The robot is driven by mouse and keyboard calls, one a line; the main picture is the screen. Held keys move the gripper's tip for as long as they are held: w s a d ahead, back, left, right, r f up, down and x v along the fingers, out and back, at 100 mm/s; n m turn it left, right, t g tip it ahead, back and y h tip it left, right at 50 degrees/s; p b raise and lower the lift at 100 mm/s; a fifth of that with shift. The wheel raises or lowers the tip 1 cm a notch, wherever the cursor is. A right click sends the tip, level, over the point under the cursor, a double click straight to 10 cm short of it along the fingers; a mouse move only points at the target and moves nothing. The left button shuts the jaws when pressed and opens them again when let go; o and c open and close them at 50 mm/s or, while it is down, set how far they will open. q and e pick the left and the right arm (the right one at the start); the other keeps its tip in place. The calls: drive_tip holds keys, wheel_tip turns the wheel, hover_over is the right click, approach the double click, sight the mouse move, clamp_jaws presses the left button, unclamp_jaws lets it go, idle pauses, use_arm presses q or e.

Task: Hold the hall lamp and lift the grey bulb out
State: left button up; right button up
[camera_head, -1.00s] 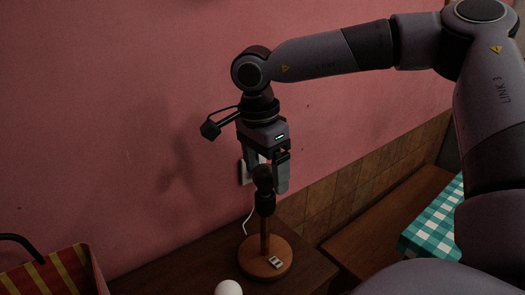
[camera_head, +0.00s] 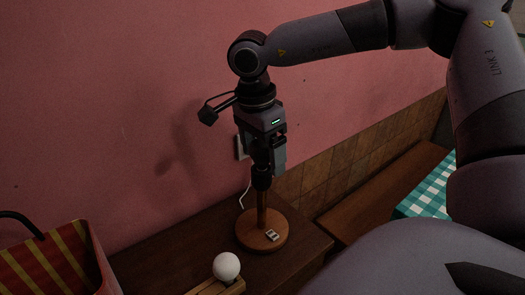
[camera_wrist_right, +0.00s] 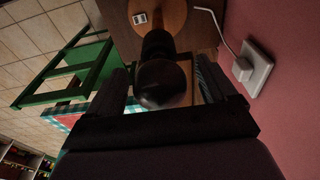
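The hall lamp stands upright on a brown table, with a round wooden base (camera_head: 262,231), a wooden stem and a black socket (camera_head: 261,178). In the right wrist view the dark grey bulb (camera_wrist_right: 162,84) sits at the top of the socket. In the head view the bulb is mostly hidden by my right gripper (camera_head: 266,160). This gripper points down over the lamp with its fingers (camera_wrist_right: 160,88) on either side of the bulb. A gap shows between the bulb and the right-hand finger, so it is open. My left gripper is out of view.
A white round bulb (camera_head: 227,266) sits at a wooden holder (camera_head: 216,288) in front of the lamp. A red-and-yellow striped box (camera_head: 50,262) stands at left. A wall socket (camera_wrist_right: 254,68) with a white cord is close behind the lamp. A checked cloth (camera_head: 428,190) lies at right.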

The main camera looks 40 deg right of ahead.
drive_tip(key=shift+a+r, duration=0.25)
drive_tip(key=shift+r, duration=1.55)
drive_tip(key=shift+a+r, duration=0.2)
drive_tip(key=shift+r, duration=1.55)
